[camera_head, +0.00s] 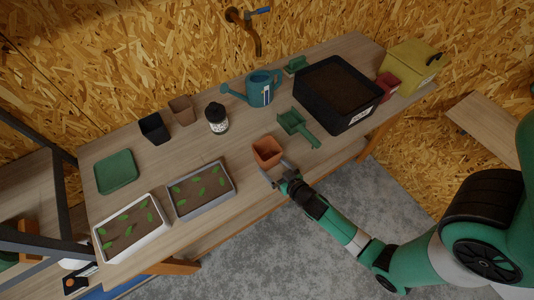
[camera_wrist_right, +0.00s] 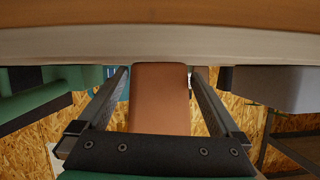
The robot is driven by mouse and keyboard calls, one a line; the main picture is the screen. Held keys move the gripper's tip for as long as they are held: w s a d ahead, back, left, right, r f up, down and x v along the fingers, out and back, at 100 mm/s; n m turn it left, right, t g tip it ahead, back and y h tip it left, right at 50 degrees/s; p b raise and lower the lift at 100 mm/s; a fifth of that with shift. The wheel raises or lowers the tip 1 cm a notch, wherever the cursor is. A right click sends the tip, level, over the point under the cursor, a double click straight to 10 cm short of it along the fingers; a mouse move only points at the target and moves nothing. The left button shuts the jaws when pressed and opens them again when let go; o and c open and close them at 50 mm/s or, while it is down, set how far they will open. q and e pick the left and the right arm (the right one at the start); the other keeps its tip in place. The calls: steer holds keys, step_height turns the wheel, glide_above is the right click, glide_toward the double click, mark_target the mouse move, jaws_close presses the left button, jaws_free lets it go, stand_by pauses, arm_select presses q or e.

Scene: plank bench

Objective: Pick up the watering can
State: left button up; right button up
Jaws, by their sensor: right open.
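The teal watering can (camera_head: 264,91) stands upright near the back of the bench, left of the large black soil tray. Its spout points left. My right gripper (camera_head: 277,172) is open at the bench's front edge, well short of the can. Its fingers point at an orange-brown pot (camera_head: 267,152). In the right wrist view the pot (camera_wrist_right: 161,98) shows between the two open fingers; I cannot tell whether they touch it. My left gripper is not in view.
A green scoop (camera_head: 297,127) and the black soil tray (camera_head: 366,112) lie right of the pot. A dark-lidded jar (camera_head: 217,122) stands left of the can. Seedling trays (camera_head: 203,208) line the front left. Bare wood lies between jar and pot.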

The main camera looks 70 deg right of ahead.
steer(key=shift+c, duration=0.3)
steer(key=c, duration=1.1)
steer(key=p, duration=0.5)
glide_toward(266, 147)
steer(key=x, duration=0.4)
steer(key=shift+w+f, duration=0.1)
steer(key=shift+w, duration=0.1)
steer(key=shift+r, duration=0.35)
